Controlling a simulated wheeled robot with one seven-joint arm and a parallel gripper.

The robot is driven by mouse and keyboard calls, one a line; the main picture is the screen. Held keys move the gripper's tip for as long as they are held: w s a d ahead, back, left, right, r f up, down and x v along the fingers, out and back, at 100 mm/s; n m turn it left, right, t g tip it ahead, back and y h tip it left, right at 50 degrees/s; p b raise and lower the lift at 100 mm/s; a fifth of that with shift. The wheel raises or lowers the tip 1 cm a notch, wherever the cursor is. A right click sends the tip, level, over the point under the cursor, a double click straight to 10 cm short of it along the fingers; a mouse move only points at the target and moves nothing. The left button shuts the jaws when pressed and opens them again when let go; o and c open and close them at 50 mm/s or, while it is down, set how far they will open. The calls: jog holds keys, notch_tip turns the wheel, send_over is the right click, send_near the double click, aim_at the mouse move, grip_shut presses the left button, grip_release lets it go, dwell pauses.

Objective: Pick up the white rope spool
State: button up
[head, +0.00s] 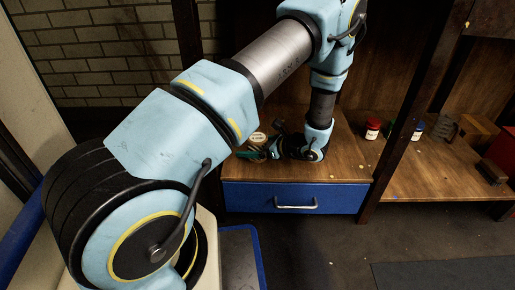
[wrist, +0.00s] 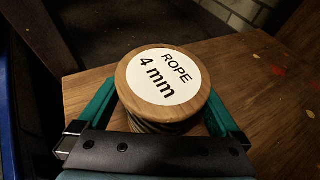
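The rope spool (wrist: 163,78) has a wooden round top with a white label reading "ROPE 4 mm" and dark coils beneath. It stands upright on the wooden shelf in the wrist view. It also shows small in the head view (head: 258,138), at the shelf's left end. My gripper (wrist: 162,105) is spread open around the spool, with one teal finger on each side. The fingers are very close to its sides; I cannot tell whether they touch it. In the head view my gripper (head: 258,152) is low over the shelf. The spool's lower part is partly hidden.
The wooden shelf (head: 345,165) has a blue drawer (head: 260,198) below it. A red-labelled jar (head: 372,129) and a blue-lidded jar (head: 417,129) stand to the right. A dark upright post (head: 408,110) crosses the shelf between them. Bare shelf lies right of my gripper.

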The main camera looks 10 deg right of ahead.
jog(key=c, duration=1.4)
jog(key=shift+o, duration=0.2)
jog(key=shift+r, duration=0.15)
